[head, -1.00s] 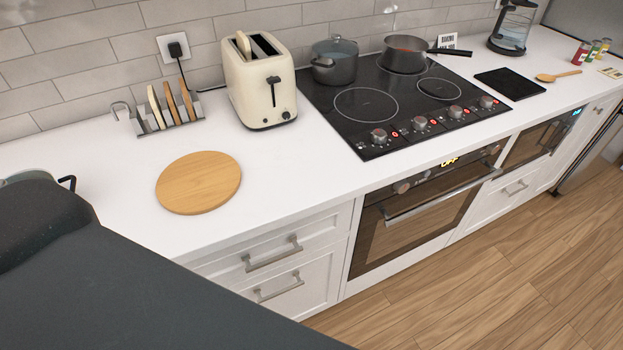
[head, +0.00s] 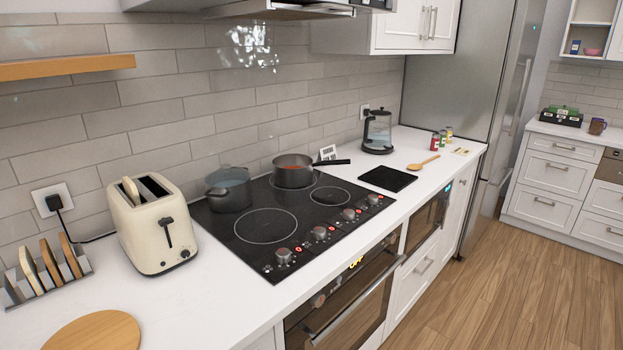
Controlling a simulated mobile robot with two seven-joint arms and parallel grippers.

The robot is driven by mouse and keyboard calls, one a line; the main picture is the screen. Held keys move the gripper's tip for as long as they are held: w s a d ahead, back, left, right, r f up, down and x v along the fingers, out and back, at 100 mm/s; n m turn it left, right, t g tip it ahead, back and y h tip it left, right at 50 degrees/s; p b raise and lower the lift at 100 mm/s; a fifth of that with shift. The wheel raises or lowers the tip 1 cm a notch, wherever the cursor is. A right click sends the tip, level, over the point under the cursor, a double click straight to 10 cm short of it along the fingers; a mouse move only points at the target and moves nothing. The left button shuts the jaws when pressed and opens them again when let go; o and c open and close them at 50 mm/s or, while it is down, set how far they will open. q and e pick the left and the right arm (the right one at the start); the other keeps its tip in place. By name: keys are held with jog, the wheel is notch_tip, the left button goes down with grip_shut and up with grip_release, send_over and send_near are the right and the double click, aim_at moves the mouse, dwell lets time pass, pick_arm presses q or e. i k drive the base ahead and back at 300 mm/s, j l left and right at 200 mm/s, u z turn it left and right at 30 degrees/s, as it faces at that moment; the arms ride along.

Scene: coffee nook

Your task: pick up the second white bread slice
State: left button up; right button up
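A metal toast rack (head: 75,283) stands on the counter at the far left. It holds several upright bread slices: a pale white slice (head: 31,270) at the left, and browner slices (head: 70,256) to its right. Another pale slice (head: 131,191) sticks up out of one slot of the cream toaster (head: 158,236). The toaster's other slot looks empty. Neither of my grippers is in view.
A round wooden board (head: 95,332) lies at the lower left edge of the view. Right of the toaster is a black hob (head: 265,226) with a grey pot (head: 229,190) and a saucepan (head: 294,172). A black mat (head: 388,179) and wooden spoon (head: 423,163) lie beyond. The counter before the toaster is clear.

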aim_at(29, 266)
jog(key=k+j+u, duration=0.25)
jog(key=u, duration=0.15)
jog(key=k+j+u, duration=0.2)
jog(key=j+u, duration=0.15)
jog(key=k+j+u, duration=0.15)
jog(key=j+u, duration=0.25)
jog(key=j, duration=0.1)
